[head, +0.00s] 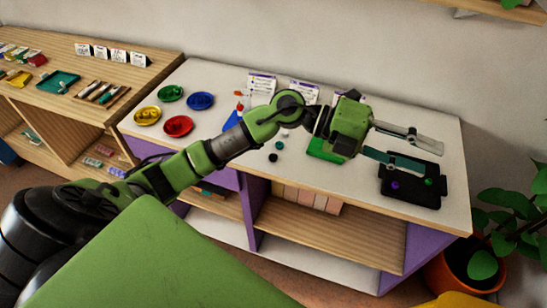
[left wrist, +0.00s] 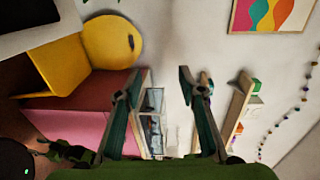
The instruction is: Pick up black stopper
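A small black piece, which looks like the black stopper (head: 272,158), lies on the white tabletop in the head view, below my left forearm. A small dark green piece (head: 279,145) lies just behind it. My left gripper (head: 437,160) is to the right of both, raised and pointing right, with its fingers over the black board. Its two fingers are apart with nothing between them, as the left wrist view (left wrist: 163,86) also shows. The stopper does not show in the left wrist view. My right gripper is not in view.
A black board (head: 411,196) with a purple and a green bead lies at the table's right. A green block (head: 324,152) is partly hidden under my left gripper. Yellow (head: 148,116), red (head: 178,126), green and blue dishes stand at the left. A plant (head: 500,220) is beyond the right edge.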

